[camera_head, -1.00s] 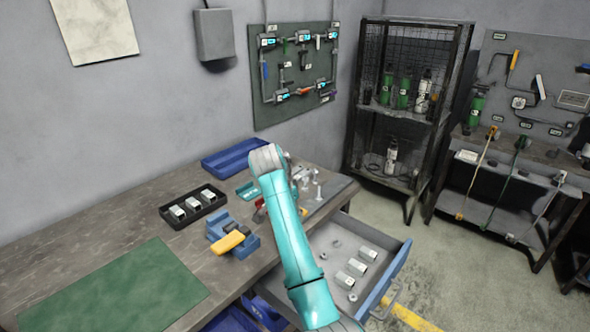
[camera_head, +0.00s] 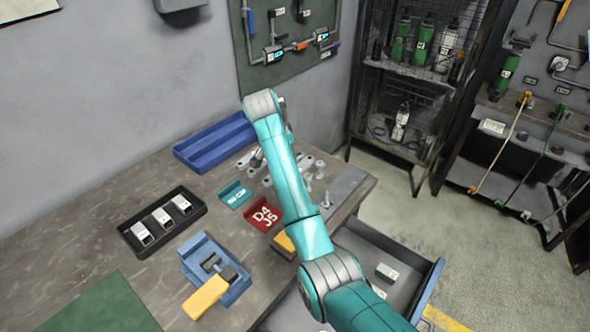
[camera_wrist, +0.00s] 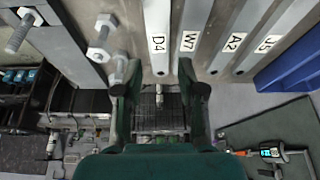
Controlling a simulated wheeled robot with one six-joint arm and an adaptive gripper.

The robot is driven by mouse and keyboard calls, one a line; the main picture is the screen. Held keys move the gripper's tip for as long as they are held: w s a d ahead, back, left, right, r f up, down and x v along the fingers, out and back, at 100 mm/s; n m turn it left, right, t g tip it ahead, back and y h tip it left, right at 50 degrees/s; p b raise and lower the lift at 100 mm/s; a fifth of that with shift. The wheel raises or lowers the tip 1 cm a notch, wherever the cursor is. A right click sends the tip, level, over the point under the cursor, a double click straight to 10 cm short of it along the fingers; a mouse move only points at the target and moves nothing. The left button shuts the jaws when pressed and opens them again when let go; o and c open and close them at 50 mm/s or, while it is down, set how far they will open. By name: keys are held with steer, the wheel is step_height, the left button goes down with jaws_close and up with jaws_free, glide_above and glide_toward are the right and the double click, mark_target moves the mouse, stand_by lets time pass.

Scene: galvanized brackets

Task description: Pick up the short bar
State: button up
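In the wrist view, several pale metal bars lie side by side: one marked D4 (camera_wrist: 157,18), one marked W7 (camera_wrist: 196,15), one marked A2 (camera_wrist: 254,18) and one marked J5 (camera_wrist: 290,22). They run off the top of the picture, so I cannot tell which is the short bar. My gripper (camera_wrist: 160,88) is open, its two dark fingers apart, with nothing seen held between them. The ends of D4 and W7 show between and just beyond the fingertips. In the head view my arm hides most of the bars and the gripper.
Metal bolts (camera_wrist: 103,36) stand left of the bars. An open drawer (camera_head: 428,292) juts out at right.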

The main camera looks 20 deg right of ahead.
steer(key=shift+x, duration=3.95)
steer(key=shift+d, duration=0.1)
steer(key=shift+c, duration=0.2)
steer(key=shift+r, duration=0.1)
jaws_close()
